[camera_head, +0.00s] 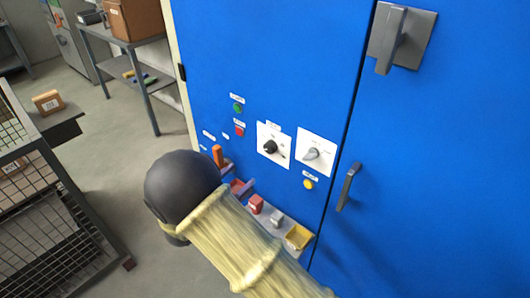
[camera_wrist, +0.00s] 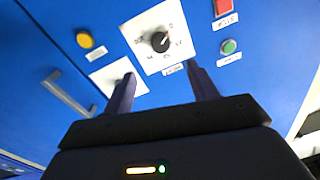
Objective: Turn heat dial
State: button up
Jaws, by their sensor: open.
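Two dials on white plates sit side by side on the blue cabinet front. The left one in the head view is a black dial (camera_head: 270,146), and the right one is a grey dial (camera_head: 312,153). Their labels are too small to read, so I cannot tell which is the heat dial. In the wrist view, the black dial (camera_wrist: 160,41) with scale marks lies just above and between the fingertips. My gripper (camera_wrist: 160,71) is open and empty, apart from the panel. Its left finger partly covers the other white plate (camera_wrist: 107,81). The head view hides the fingers behind my arm.
Green (camera_head: 238,107) and red (camera_head: 239,131) buttons and a yellow lamp (camera_head: 308,184) surround the dials. A ledge with small coloured items, including a yellow bin (camera_head: 298,237), juts out below. Door handles (camera_head: 348,187) protrude at right. A wire cage (camera_head: 50,200) stands left.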

aim_at(268, 150)
jog(key=p+x, duration=0.1)
jog(key=x, duration=1.2)
jog(key=shift+d, duration=0.1)
jog(key=c, duration=1)
